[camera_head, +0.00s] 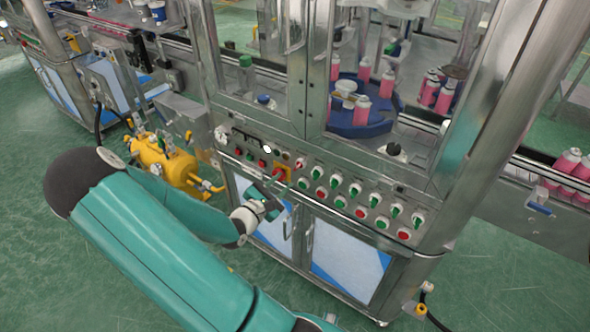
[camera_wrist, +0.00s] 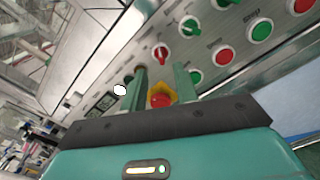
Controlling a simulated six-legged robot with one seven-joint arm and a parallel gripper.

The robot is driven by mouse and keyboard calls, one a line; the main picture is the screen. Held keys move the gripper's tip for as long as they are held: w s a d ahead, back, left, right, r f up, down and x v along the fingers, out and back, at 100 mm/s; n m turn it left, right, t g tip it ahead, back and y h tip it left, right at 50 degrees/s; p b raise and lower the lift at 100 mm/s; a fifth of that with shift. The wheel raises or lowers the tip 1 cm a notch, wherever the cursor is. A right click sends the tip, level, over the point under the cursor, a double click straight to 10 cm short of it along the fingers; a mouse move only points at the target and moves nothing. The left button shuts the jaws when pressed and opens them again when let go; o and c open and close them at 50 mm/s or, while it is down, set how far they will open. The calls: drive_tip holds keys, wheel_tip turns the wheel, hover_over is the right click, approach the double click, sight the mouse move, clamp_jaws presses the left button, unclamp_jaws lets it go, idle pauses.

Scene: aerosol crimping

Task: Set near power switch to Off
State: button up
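A red knob on a yellow plate (camera_wrist: 160,98), which looks like the power switch, shows between my fingers in the wrist view. Its setting cannot be read. In the head view a red part (camera_head: 279,174) on yellow shows at the left part of the control panel, partly hidden by my gripper (camera_head: 270,204). My gripper is open in the wrist view (camera_wrist: 160,86), one green finger on each side of the knob. Whether the fingers touch it cannot be told.
The sloped panel (camera_head: 325,205) carries rows of green and red buttons and switches close by. A red-pointer switch (camera_wrist: 160,53) sits just beyond my fingers. A yellow pump (camera_head: 168,165) stands at the left. Pink cans (camera_head: 361,110) stand inside the machine.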

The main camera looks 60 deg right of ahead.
sight(297, 168)
drive_tip(key=d, duration=0.5)
drive_tip(key=s+d, duration=0.1)
drive_tip(key=d, duration=0.1)
drive_tip(key=shift+s+d, duration=0.1)
drive_tip(key=shift+d, duration=0.2)
clamp_jaws()
